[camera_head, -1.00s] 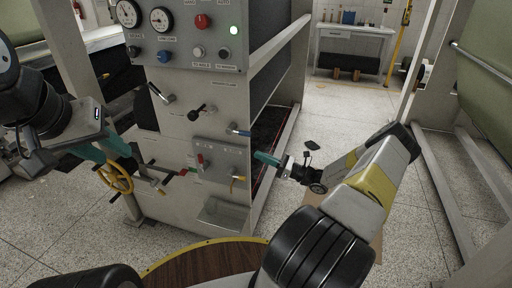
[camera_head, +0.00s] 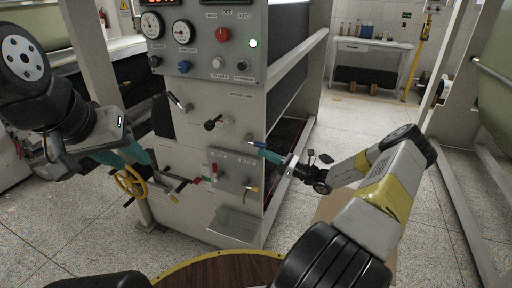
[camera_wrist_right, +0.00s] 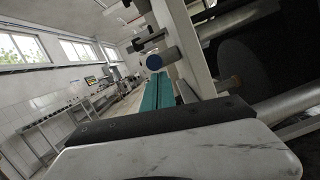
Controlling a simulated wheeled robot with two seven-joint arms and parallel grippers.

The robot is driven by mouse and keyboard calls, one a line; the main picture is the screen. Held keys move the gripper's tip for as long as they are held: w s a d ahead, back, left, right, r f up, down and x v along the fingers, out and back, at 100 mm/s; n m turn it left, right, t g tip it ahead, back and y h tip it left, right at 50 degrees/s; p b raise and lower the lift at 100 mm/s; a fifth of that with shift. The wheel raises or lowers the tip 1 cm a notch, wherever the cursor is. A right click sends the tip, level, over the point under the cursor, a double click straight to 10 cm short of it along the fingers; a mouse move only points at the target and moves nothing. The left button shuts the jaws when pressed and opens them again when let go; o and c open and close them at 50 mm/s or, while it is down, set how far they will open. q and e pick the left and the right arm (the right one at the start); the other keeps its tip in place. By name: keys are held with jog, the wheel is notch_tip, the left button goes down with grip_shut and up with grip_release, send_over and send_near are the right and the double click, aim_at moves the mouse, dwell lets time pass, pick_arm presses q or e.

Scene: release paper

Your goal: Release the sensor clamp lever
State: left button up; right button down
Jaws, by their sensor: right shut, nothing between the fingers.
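A blue-tipped lever (camera_head: 257,145) sticks out near the right edge of the grey machine's front; I cannot read a label naming it the sensor clamp lever. My right gripper (camera_head: 265,154), with teal fingers, is shut and empty right beside this lever, just below and right of it. Whether they touch is unclear. In the right wrist view, the blue round lever end (camera_wrist_right: 154,63) is just beyond the shut teal fingers (camera_wrist_right: 159,92). My left gripper (camera_head: 147,156) is at the machine's left side, near the yellow handwheel; its opening is unclear.
The machine front (camera_head: 202,160) also carries a black-knobbed lever (camera_head: 213,124), another lever (camera_head: 179,102), and a small panel (camera_head: 233,170) with red and yellow handles. A yellow handwheel (camera_head: 130,182) is at the left. Open floor (camera_head: 350,120) lies right of the machine.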

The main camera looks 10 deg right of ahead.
jog(key=shift+r+g+h, duration=0.25)
jog(key=shift+g+h, duration=0.05)
